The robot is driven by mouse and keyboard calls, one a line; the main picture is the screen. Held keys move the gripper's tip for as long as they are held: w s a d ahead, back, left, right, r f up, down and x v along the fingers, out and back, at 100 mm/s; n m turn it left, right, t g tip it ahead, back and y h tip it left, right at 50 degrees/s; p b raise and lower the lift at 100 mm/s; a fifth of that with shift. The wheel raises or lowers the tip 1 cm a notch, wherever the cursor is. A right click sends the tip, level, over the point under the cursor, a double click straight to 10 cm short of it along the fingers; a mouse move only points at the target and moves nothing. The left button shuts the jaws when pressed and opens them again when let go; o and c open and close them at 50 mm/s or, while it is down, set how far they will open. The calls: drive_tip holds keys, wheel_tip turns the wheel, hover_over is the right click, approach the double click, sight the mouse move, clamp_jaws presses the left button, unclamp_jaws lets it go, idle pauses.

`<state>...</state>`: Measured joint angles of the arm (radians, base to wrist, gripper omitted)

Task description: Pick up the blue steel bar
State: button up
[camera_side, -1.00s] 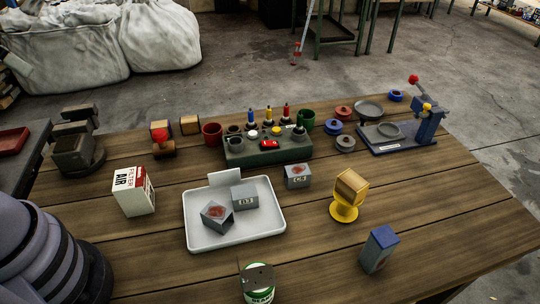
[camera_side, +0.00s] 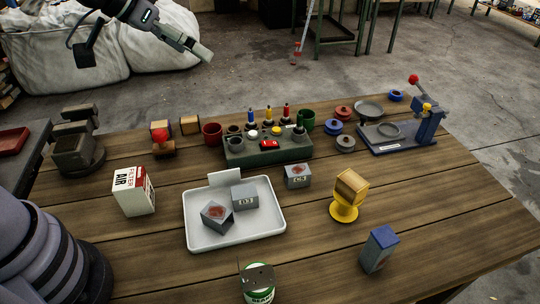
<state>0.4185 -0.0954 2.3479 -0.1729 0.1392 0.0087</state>
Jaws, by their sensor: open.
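A short upright grey bar with a blue top (camera_side: 379,249) stands on the table at the front right, with a reddish mark low on its side. It is the only blue bar-like piece I see. My gripper (camera_side: 205,53) is at the top left of the view, in the air above the far side of the table. It is open, with nothing visible in it, and far from the blue-topped bar.
A white tray (camera_side: 270,232) holds two grey blocks, one marked D3. A yellow stand with a wooden block (camera_side: 347,207) is behind the bar. A green-and-white can (camera_side: 258,287) is at the front. A green tool holder (camera_side: 235,155) and blue press (camera_side: 428,125) stand farther back.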

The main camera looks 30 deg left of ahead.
drive_tip(key=w+d+f+m+h, duration=0.1)
drive_tip(key=w+d+f, duration=0.15)
drive_tip(key=d, duration=0.25)
drive_tip(key=w+d+f, duration=0.1)
drive_tip(key=d+f, duration=0.3)
drive_tip(key=d, duration=0.2)
drive_tip(key=m+t+h, duration=0.3)
drive_tip(key=m+h, duration=0.1)
approach(386, 235)
drive_tip(key=shift+y, duration=0.3)
drive_tip(key=x, duration=1)
drive_tip(key=shift+s+d, duration=0.1)
drive_tip(key=shift+d, duration=0.05)
drive_tip(key=c, duration=1.2)
drive_tip(key=shift+c, duration=0.6)
drive_tip(key=shift+r, duration=0.15)
